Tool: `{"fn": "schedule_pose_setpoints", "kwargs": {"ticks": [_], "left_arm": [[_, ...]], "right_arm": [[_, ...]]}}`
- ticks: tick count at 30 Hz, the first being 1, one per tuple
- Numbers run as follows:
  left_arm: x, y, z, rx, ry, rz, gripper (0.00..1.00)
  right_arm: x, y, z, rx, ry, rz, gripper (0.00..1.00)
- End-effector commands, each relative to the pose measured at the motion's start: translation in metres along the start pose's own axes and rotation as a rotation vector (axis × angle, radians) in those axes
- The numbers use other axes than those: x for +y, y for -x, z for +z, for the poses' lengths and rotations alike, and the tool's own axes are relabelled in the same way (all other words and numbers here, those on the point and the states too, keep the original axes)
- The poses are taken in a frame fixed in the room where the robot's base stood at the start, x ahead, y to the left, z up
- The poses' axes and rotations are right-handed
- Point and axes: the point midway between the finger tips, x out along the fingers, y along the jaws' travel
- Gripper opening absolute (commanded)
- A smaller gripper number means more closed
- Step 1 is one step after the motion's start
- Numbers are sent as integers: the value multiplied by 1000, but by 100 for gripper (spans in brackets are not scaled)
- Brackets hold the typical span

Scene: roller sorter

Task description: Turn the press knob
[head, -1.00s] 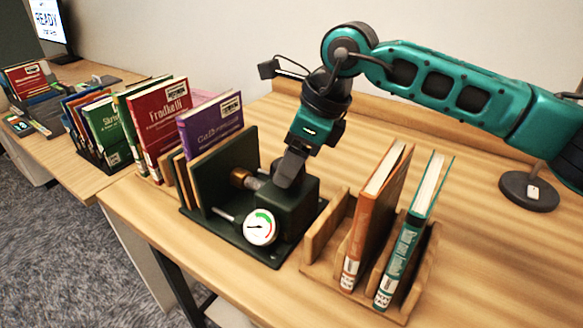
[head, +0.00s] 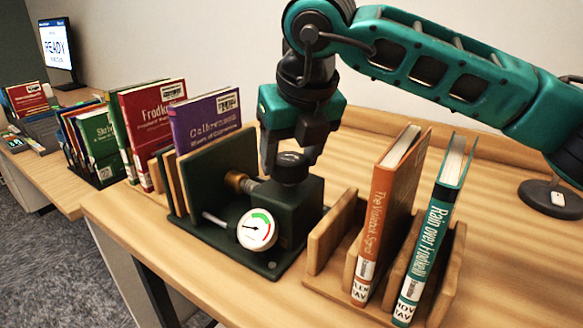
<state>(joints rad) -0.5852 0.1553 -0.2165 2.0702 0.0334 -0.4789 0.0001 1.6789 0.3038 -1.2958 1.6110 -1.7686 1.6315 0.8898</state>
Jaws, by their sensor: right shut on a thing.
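The press (head: 290,213) is a dark green block on a flat base, with an upright plate (head: 222,165) and a brass-ended shaft at its side. A round white gauge (head: 257,229) with a green and red arc is on its front; its needle points left. The dark press knob (head: 291,168) sits on top of the block. My right gripper (head: 289,158) comes down over the block from above and is shut on the knob, with a finger on each side. The fingers partly hide the knob. My left gripper is not in view.
A wooden rack (head: 335,230) to the right holds an orange book (head: 388,215) and a teal book (head: 432,225). A purple book (head: 208,125) and a red book (head: 150,120) stand to the left. A black round base (head: 553,200) lies at the right. A screen (head: 56,45) is far left.

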Motion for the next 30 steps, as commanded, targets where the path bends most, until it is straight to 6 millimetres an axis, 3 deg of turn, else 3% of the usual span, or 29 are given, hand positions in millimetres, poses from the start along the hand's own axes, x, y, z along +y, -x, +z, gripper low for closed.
{"fn": "schedule_pose_setpoints", "kwargs": {"ticks": [12,30], "left_arm": [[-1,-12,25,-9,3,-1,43],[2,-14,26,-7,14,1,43]], "right_arm": [[2,-2,0,2,-260,-109,30],[2,0,0,4,-343,-142,30]]}}
